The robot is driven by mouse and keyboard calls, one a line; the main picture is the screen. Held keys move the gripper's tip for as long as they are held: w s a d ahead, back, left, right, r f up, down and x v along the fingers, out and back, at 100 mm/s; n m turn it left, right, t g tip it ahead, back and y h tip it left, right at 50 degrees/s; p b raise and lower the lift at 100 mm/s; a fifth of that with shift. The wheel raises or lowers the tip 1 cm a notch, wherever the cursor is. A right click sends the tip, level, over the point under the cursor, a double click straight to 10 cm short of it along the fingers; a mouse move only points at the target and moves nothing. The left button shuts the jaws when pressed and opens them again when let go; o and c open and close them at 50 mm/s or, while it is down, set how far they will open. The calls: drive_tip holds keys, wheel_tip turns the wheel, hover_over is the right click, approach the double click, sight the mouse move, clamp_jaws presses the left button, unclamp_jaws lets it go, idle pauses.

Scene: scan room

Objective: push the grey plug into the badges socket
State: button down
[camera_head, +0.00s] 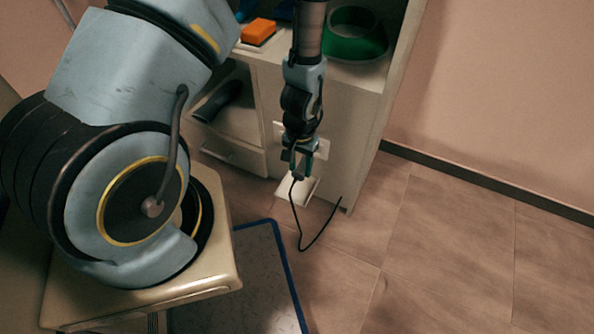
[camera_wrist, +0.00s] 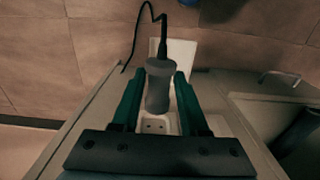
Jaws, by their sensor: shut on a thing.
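My gripper (camera_head: 298,172) points down in front of the cabinet's side in the head view. In the wrist view, its two green fingers (camera_wrist: 158,82) are shut on the grey plug (camera_wrist: 158,92). The plug is a rounded grey body with a black cord leaving its far end. A pale socket (camera_wrist: 155,126) with two dark holes shows just below the plug's near end in the wrist view. The holes are uncovered; I cannot tell the exact gap. No label is readable. In the head view the gripper hides most of the plug and socket.
The cabinet (camera_head: 348,150) carries a green ring-shaped thing (camera_head: 355,38) and an orange block (camera_head: 258,32) on top. The black cord (camera_head: 301,243) hangs over the tiled floor. A blue-edged mat (camera_head: 240,275) lies left. The floor at right is clear.

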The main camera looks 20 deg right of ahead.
drive_tip(key=shift+w+d, duration=1.1)
drive_tip(key=shift+w, duration=0.15)
drive_tip(key=shift+p, duration=0.35)
idle(1.4)
drive_tip(key=shift+w+d, duration=0.4)
idle(0.6)
drive_tip(key=shift+c, duration=1.7)
unclamp_jaws()
drive_tip(key=shift+r, duration=0.1)
wheel_tip(320, 180, up, 11)
drive_tip(key=p, duration=0.2)
drive_tip(key=shift+f, duration=0.2)
